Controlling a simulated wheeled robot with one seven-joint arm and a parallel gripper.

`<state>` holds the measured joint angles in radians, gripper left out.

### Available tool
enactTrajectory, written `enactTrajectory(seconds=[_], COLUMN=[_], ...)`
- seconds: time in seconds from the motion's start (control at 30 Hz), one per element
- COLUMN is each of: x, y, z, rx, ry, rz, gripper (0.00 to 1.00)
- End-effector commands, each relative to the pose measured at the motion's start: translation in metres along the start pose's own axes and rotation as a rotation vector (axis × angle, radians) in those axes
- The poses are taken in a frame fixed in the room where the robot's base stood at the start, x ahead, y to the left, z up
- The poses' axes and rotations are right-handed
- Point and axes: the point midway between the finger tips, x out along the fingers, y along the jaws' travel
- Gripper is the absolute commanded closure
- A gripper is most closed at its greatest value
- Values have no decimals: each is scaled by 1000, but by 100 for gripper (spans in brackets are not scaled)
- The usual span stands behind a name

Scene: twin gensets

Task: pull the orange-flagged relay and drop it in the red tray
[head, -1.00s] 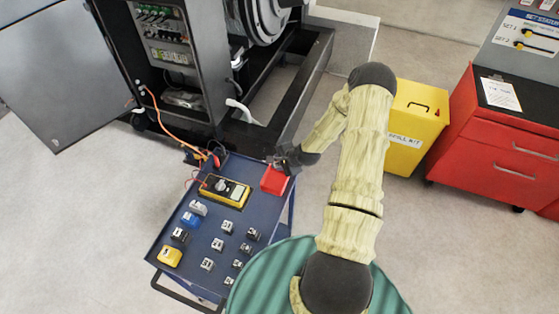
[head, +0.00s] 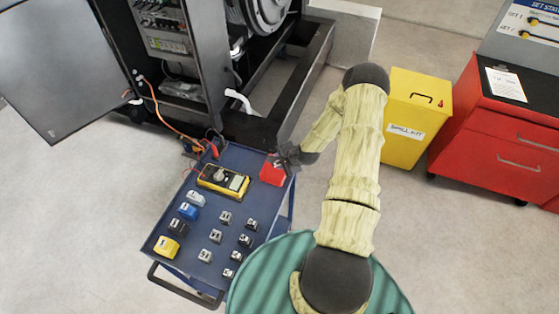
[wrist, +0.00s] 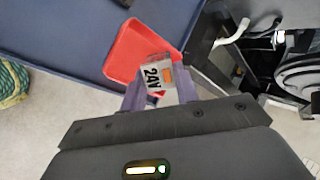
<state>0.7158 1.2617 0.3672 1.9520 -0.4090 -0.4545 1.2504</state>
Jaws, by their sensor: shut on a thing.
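My gripper (wrist: 160,92) is shut on a small clear relay (wrist: 157,72) marked "24V" with an orange patch, seen in the wrist view. The relay is over the red tray (wrist: 122,52); I cannot tell how high above it, or whether they touch. In the head view the red tray (head: 271,174) sits at the far right corner of the blue cart. My gripper (head: 284,157) is at that tray's right edge there, and the relay cannot be made out.
The blue cart (head: 190,262) also carries a yellow meter (head: 223,180) and several small relays and blocks. The open genset cabinet (head: 165,50) stands behind it. A yellow spill kit bin (head: 408,130) and a red drawer cabinet (head: 500,130) stand to the right.

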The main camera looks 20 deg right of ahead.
Motion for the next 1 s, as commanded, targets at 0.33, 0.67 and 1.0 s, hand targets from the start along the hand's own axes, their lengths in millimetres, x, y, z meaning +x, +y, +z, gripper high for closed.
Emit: enactTrajectory(seconds=[0.33, 0.67, 1.0], x=[0, -15, -67], y=[0, 0, 0], z=[0, -1, -2], rx=[0, 2, 1], ry=[0, 1, 3], rz=[0, -1, -2], gripper=[44, 44, 44])
